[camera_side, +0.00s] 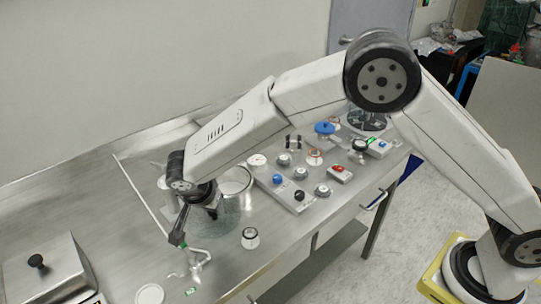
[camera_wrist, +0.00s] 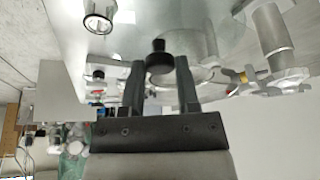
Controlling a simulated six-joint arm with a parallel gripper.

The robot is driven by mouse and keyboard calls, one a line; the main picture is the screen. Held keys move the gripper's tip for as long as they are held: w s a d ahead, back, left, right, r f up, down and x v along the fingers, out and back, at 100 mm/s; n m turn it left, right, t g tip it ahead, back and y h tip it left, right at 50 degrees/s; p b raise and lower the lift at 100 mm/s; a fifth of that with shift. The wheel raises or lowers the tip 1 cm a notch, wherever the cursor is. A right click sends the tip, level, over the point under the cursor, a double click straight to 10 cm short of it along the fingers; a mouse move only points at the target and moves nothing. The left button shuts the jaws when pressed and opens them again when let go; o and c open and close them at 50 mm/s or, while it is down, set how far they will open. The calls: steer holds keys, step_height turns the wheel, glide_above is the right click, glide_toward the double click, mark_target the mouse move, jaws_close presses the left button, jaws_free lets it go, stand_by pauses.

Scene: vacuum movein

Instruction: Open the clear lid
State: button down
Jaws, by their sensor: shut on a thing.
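The clear lid (camera_side: 228,222) is a see-through, bluish round piece under my gripper in the side view. Its black knob (camera_wrist: 159,57) stands between my two fingers in the wrist view. My gripper (camera_side: 209,208) is shut on this knob; the fingers also show in the wrist view (camera_wrist: 160,70). An open-looking round metal vessel (camera_side: 237,182) is just behind and right of the gripper. The lid's edge is faint, so I cannot tell whether it touches anything below.
A control panel (camera_side: 297,203) with several coloured knobs is to the right. A small metal cup (camera_side: 250,238) stands in front. A metal box with a black knob (camera_side: 40,270) and a white disc (camera_side: 149,294) are further left.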

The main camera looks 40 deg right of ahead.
stand_by(0.3)
steer(key=shift+c, duration=1.7)
jaws_free()
steer(key=shift+r, duration=0.15)
steer(key=v, duration=0.7)
steer(key=shift+r, duration=0.3)
steer(key=s+d+f+n+y, duration=0.1)
steer(key=s+d+n+y, duration=0.1)
steer(key=s+d+n, duration=0.3)
steer(key=s+d+f+n+y, duration=0.1)
steer(key=s+d+n, duration=0.5)
steer(key=s+d, duration=0.7)
steer(key=d, duration=0.8)
steer(key=shift+f+y, duration=0.2)
steer(key=shift+y, duration=0.2)
